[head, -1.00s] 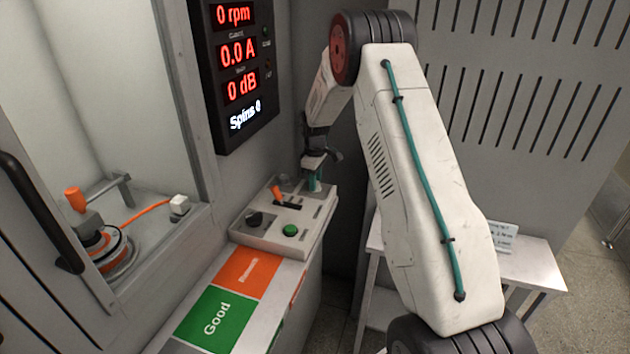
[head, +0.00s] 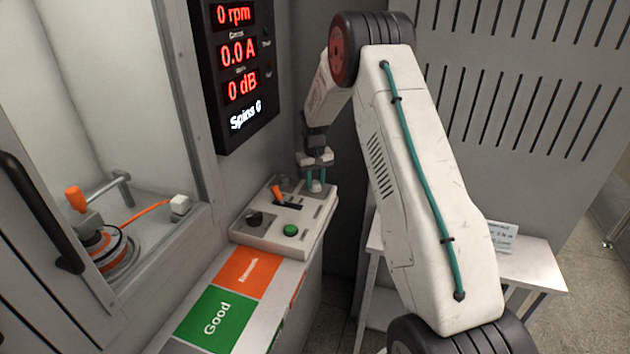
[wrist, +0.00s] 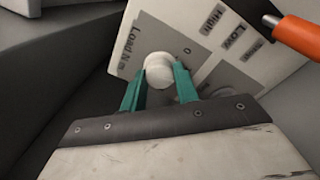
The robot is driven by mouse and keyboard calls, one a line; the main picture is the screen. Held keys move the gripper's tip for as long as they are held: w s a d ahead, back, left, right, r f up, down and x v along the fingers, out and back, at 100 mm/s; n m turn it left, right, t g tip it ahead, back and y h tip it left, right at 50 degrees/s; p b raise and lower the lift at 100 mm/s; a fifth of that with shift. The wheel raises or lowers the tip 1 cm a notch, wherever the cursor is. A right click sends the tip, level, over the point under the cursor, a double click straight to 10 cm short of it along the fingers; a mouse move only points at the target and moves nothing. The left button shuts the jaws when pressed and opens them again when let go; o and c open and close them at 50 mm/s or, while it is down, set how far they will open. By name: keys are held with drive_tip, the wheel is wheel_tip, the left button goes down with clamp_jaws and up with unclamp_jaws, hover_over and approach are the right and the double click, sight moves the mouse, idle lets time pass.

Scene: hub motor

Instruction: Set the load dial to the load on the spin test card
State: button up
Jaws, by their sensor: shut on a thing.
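The load dial is a round white knob (wrist: 159,70) on a grey plate lettered "Load N m" in the wrist view. In the head view the dial (head: 316,187) sits at the far right end of the control box (head: 269,246). My gripper (wrist: 160,80) has a teal finger on each side of the knob and is shut on it. In the head view my gripper (head: 317,178) points down over the dial. The dial's pointer and most of its scale are not readable. The card (head: 500,238) stands on a side table at the right; its small print is too blurred to read.
On the control box are an orange-handled lever (head: 277,194), a black knob (head: 255,218) and a green button (head: 291,230). The display (head: 238,70) reads 0 rpm, 0.0 A, 0 dB. A motor (head: 104,246) sits in the cabinet. Green and orange pads lie in front.

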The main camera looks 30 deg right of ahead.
sight(315, 182)
drive_tip(key=m, duration=0.6)
drive_tip(key=shift+m, duration=0.3)
idle(0.4)
drive_tip(key=o, duration=1)
wheel_tip(315, 182, up, 8)
drive_tip(key=shift+f, duration=0.1)
